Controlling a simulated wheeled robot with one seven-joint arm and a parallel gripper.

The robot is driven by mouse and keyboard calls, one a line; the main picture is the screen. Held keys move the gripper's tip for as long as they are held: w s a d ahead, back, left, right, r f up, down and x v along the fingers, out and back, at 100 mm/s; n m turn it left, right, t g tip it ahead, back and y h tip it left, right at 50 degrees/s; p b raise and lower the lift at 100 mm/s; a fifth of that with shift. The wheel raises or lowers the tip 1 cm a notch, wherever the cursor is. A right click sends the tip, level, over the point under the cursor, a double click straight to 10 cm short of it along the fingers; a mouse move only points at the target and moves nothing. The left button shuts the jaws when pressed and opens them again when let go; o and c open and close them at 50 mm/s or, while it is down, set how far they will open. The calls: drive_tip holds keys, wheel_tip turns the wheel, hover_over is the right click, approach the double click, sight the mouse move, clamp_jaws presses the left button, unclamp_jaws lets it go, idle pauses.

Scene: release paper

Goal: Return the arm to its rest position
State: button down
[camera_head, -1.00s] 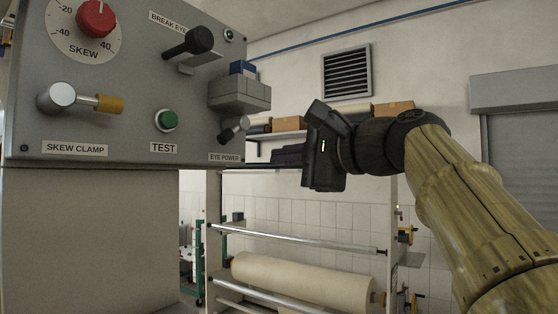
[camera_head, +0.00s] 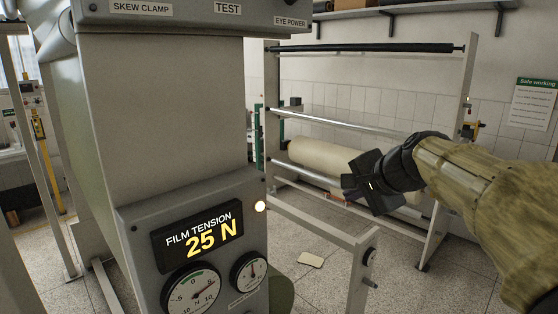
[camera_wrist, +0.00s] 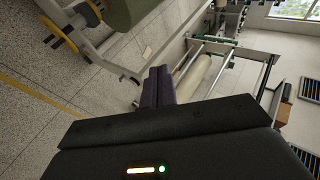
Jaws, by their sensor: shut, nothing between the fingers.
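My gripper (camera_head: 362,186) is in the right half of the head view, at the end of my yellowish arm. It is in front of the roll stand and touches nothing that I can see. In the wrist view its fingers (camera_wrist: 158,84) are dark, close together and empty. The grey machine column (camera_head: 160,110) stands to the left of my gripper, well apart from it.
A film tension display (camera_head: 203,238) reads 25 N above two dials. A cream roll (camera_head: 325,158) lies in a white frame (camera_head: 455,150) behind my gripper. A low rail (camera_head: 320,228) stands below it. Speckled floor (camera_head: 400,285) is open at the lower right.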

drive_tip(key=s+f+n+g+h, duration=0.1)
drive_tip(key=s+f+n, duration=0.3)
drive_tip(key=f, duration=0.6)
drive_tip(key=s+f+n+g+h, duration=0.1)
drive_tip(key=s+f+n+g, duration=0.2)
drive_tip(key=s+f, duration=0.5)
drive_tip(key=s+f+n+g+h, duration=0.2)
drive_tip(key=s+f+n, duration=0.2)
drive_tip(key=f, duration=0.8)
drive_tip(key=s, duration=0.2)
drive_tip(key=shift+s+f+n+g, duration=0.2)
drive_tip(key=shift+s+n+g, duration=0.1)
drive_tip(key=shift+s, duration=0.1)
drive_tip(key=shift+a, duration=0.1)
